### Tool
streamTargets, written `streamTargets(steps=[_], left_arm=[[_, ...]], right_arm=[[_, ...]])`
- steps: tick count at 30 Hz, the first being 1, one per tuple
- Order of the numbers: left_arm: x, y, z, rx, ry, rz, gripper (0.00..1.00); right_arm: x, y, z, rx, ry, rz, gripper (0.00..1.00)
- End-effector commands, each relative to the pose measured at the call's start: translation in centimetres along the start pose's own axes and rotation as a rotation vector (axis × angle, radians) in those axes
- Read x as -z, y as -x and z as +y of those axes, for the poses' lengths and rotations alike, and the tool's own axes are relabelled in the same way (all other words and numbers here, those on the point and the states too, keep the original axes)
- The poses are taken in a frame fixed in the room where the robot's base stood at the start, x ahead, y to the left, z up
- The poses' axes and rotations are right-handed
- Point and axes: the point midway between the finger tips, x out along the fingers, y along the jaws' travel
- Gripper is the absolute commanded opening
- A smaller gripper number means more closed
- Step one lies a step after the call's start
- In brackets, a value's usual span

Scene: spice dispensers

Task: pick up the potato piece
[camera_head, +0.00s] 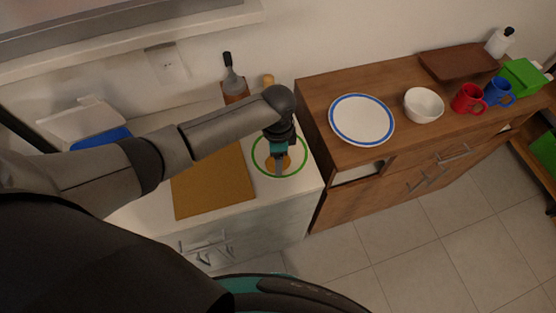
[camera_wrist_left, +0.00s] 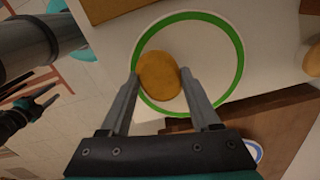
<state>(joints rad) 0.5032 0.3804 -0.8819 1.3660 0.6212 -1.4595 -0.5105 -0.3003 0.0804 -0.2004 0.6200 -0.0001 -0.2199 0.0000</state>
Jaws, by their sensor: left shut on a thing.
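The potato piece (camera_wrist_left: 160,80) is a flat, round, orange-brown slab on a white plate with a green ring (camera_wrist_left: 238,62). In the head view the plate (camera_head: 305,165) is on the white counter, and the potato piece (camera_head: 287,160) shows partly behind my gripper. My left gripper (camera_head: 278,172) comes down over the plate. In the left wrist view its fingers (camera_wrist_left: 160,75) are shut on opposite sides of the potato piece. Any gap between piece and plate is hard to tell. My right gripper (camera_wrist_left: 54,93) shows small at the left of the wrist view, fingers apart and empty.
A brown board (camera_head: 213,182) lies left of the green-ringed plate. A utensil holder (camera_head: 235,92) stands behind. The wooden cabinet (camera_head: 312,100) at right bears a blue-rimmed plate (camera_head: 361,119), white bowl (camera_head: 423,105), red mug (camera_head: 467,99) and blue mug (camera_head: 497,92).

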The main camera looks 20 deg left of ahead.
Motion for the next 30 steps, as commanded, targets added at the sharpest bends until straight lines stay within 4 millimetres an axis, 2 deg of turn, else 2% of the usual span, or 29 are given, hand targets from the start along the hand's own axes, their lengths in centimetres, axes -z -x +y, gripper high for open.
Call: streamTargets(steps=[1, 9, 12, 23, 26, 30], left_arm=[[0.0, 0.0, 0.0, 0.000, 0.000, 0.000, 0.45], [0.0, 0.0, 0.0, 0.000, 0.000, 0.000, 0.15], [0.0, 0.0, 0.0, 0.001, 0.000, 0.000, 0.07], [0.0, 0.7, -0.1, 0.001, 0.000, 0.001, 0.07], [0.1, 1.8, -0.1, 0.003, 0.000, 0.003, 0.07], [0.1, 4.5, -0.2, 0.004, -0.001, 0.004, 0.07]], right_arm=[[-0.1, 0.0, 0.0, 0.000, 0.000, -0.001, 0.50], [-0.1, 0.0, 0.0, 0.000, 0.000, -0.002, 0.50], [-0.1, 0.0, 0.0, 0.000, -0.001, -0.002, 0.50], [-0.1, 0.2, 0.0, 0.000, -0.001, -0.002, 0.50], [0.0, 0.4, 0.0, 0.000, -0.001, -0.002, 0.50], [0.0, 1.0, 0.0, 0.000, -0.001, -0.001, 0.50]])
